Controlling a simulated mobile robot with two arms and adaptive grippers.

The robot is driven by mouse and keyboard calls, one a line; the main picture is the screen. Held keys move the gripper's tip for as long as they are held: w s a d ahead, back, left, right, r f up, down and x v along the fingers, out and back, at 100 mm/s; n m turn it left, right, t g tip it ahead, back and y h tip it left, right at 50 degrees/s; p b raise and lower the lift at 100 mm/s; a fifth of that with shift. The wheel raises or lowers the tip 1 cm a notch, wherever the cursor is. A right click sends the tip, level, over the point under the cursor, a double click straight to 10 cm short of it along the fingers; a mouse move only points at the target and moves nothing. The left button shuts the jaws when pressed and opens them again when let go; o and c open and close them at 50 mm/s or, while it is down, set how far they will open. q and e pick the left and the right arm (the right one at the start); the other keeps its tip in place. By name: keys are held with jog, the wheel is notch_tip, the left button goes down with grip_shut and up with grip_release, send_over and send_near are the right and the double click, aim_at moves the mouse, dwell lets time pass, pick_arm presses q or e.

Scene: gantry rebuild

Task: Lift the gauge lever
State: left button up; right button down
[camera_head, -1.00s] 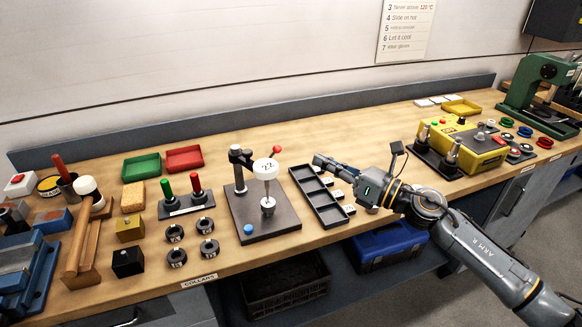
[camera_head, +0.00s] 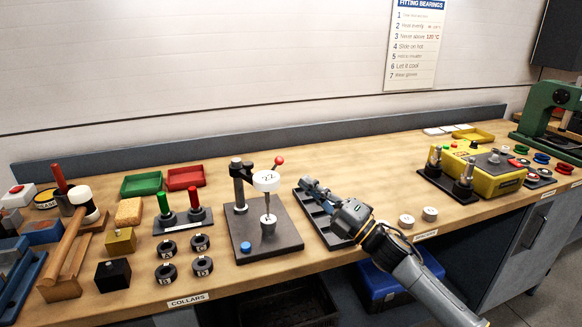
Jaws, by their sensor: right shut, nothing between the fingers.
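The gauge stand (camera_head: 242,192) has a dark post on a dark square base plate (camera_head: 285,238). A white round dial gauge (camera_head: 266,181) marked with digits hangs over a small light-coloured part on the plate. The gauge lever with its red knob (camera_head: 279,160) rises at the gauge's upper right. My right gripper (camera_head: 308,186) is shut and empty. It is right of the gauge and slightly below the red knob in the picture, apart from both, and appears over the dark compartment tray. My left gripper is not in view.
The dark compartment tray (camera_head: 320,222) is partly hidden by my right arm. A blue knob (camera_head: 245,246) sits on the plate's front left. Red and green handled plugs (camera_head: 194,204) and several dark collars (camera_head: 165,272) stand left. Two white discs (camera_head: 406,221) lie right of my arm.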

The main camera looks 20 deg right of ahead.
aim_at(275, 167)
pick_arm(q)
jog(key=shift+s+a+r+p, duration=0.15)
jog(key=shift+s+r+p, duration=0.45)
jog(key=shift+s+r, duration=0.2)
pick_arm(e)
jog(key=x, duration=0.5)
jog(key=shift+w+a+r, duration=0.15)
jog(key=shift+w+a, duration=0.05)
jog(key=shift+w, duration=0.05)
pick_arm(q)
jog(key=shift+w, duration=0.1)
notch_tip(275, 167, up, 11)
jog(key=p, duration=1.1)
pick_arm(e)
jog(key=shift+w+a+r+m+g+h, duration=0.1)
jog(key=shift+w+a+r+g+h, duration=0.15)
jog(key=shift+w+r+g, duration=0.25)
jog(key=shift+w+a+r+m+g+h, duration=0.1)
jog(key=shift+w+a+r+g+h, duration=0.2)
jog(key=shift+w+r, duration=0.3)
jog(key=shift+w+a+r+m+g+h, duration=0.1)
jog(key=shift+w+a+r+g+h, duration=0.25)
jog(key=shift+r, duration=0.3)
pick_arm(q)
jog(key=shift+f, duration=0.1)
pick_arm(e)
jog(key=shift+w+d+r, duration=0.1)
